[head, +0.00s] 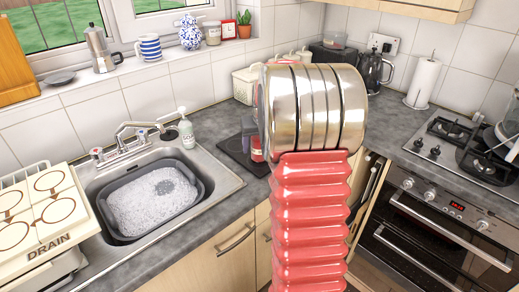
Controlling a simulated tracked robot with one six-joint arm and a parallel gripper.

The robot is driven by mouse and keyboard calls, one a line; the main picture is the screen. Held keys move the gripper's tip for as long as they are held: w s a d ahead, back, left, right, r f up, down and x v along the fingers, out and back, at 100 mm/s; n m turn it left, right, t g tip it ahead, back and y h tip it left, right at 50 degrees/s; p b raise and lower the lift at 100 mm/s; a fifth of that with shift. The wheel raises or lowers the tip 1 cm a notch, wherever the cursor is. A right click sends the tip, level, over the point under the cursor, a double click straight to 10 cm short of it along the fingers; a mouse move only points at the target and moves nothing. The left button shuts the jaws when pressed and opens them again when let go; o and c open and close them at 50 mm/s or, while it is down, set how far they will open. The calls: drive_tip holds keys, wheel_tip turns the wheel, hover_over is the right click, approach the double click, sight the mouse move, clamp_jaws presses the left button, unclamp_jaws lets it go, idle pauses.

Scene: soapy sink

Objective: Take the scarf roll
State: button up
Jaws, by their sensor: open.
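I cannot make out a scarf roll in the head view. A large ribbed red column topped by a banded metal cylinder, part of my own arm as it appears, fills the centre right. It hides part of the worktop and the cupboards behind it. My gripper's fingers do not show in this view.
A grey tub (112,226) of white suds sits in the steel sink (226,184). A cream DRAIN rack (80,238) stands at left. A soap bottle (186,130) is behind the sink.

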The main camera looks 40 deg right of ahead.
drive_tip(key=shift+c, duration=0.5)
drive_tip(key=c, duration=1.2)
drive_tip(key=shift+o, duration=0.2)
drive_tip(key=shift+r, duration=0.1)
wheel_tip(320, 180, up, 10)
drive_tip(key=shift+f, duration=0.1)
drive_tip(key=shift+r, duration=1.35)
